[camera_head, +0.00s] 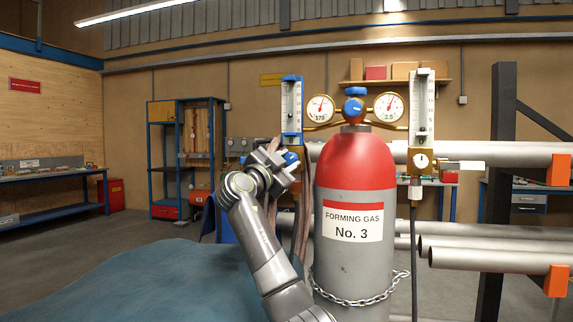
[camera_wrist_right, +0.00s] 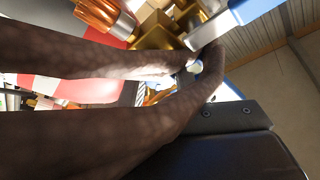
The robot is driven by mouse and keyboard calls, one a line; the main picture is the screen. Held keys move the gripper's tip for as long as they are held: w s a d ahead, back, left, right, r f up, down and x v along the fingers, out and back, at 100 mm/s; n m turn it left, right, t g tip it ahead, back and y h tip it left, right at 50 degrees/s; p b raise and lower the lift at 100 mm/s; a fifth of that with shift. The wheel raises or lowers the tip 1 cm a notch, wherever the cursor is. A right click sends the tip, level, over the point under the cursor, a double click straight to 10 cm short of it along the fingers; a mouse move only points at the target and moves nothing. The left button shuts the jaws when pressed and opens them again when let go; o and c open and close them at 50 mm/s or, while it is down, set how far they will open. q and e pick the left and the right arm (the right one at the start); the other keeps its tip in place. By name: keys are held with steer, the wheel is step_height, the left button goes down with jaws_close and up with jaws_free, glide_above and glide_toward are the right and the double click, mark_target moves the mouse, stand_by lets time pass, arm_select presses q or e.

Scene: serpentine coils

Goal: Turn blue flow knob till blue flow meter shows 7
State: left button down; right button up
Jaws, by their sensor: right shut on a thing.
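The blue flow meter (camera_head: 292,106) is an upright clear tube with a scale in a blue frame, left of the gauges. Its float and reading are too small to make out. The blue flow knob (camera_head: 292,158) shows just below it, partly hidden by my right gripper (camera_head: 284,160). My right gripper is at the knob and shut on it. In the right wrist view, long brown shapes, seemingly hoses (camera_wrist_right: 90,130), cover much of the picture and hide most of the grip. My left gripper is not in view.
The red-topped gas cylinder (camera_head: 352,205) stands close right of my right arm, with a chain (camera_head: 355,302) around it. Brown hoses (camera_head: 304,205) hang below the knob. A second, white flow meter (camera_head: 422,108) stands at the right. Pipes (camera_head: 490,257) lie farther right.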

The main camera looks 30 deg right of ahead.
steer(key=shift+f, duration=0.1)
steer(key=o, duration=0.9)
steer(key=shift+o, duration=0.3)
